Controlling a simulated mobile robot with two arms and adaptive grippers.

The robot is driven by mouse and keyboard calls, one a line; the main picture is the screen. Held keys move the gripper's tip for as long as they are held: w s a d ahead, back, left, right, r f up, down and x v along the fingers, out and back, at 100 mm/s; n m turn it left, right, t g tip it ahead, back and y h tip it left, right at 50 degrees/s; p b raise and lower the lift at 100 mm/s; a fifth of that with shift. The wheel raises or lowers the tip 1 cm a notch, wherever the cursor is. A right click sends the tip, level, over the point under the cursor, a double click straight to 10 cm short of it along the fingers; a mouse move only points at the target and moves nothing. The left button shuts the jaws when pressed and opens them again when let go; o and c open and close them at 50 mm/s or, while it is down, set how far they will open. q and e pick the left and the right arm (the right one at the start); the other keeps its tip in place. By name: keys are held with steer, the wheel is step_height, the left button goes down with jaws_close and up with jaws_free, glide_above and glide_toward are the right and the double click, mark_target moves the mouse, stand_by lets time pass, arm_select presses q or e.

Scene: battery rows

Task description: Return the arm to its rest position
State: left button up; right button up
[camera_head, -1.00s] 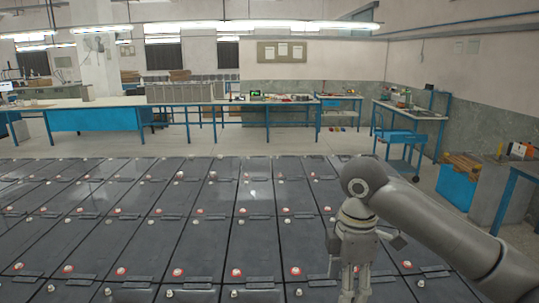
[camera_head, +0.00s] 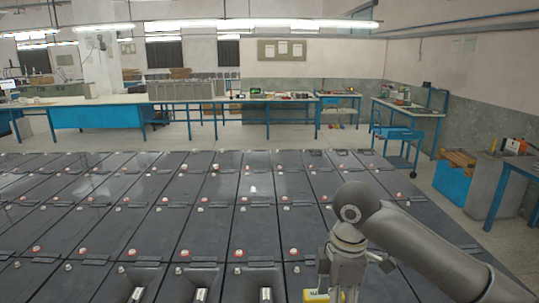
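My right arm (camera_head: 425,245) comes in from the right and bends down at a grey round joint (camera_head: 352,202). Below the joint is my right wrist and gripper body (camera_head: 345,255), over the near battery rows. Its fingertips are cut off by the bottom edge, so I cannot see whether they are open or shut. A small yellow object (camera_head: 316,297) shows at the bottom edge beside the gripper body; I cannot tell whether it is held. My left arm and gripper are not in view.
Rows of dark battery cases (camera_head: 110,235) with red and white terminal caps fill the foreground. Several silver cylinders (camera_head: 201,295) show at the bottom edge. Blue-legged workbenches (camera_head: 265,100) stand behind. A blue trolley (camera_head: 397,134) and blue crate (camera_head: 452,180) are at right, with clear floor between.

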steer(key=s+a+f+m+t+y, duration=0.1)
steer(key=s+a+f+m+y, duration=0.15)
steer(key=s+a+f, duration=0.4)
steer(key=s+a+f+m+t+y, duration=0.1)
steer(key=s+f+m, duration=0.2)
steer(key=f, duration=0.6)
steer(key=s+d+f+m+t+h, duration=0.1)
steer(key=s+d+f+m+h, duration=0.45)
steer(key=s+d+m, duration=0.75)
steer(key=s+d+f+n+g+y+b, duration=0.1)
steer(key=s+f+b, duration=0.15)
steer(key=f, duration=1.45)
steer(key=s+d+f+n+y+b, duration=0.1)
steer(key=s+f+n+b, duration=0.15)
steer(key=f, duration=1.55)
arm_select(q)
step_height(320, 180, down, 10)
steer(key=b, duration=0.5)
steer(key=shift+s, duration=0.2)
arm_select(e)
steer(key=s+d+f+g, duration=0.1)
steer(key=s+d+f, duration=0.2)
steer(key=s+f, duration=1.2)
step_height(320, 180, down, 4)
steer(key=shift+s+m, duration=0.15)
steer(key=shift+m, duration=0.25)
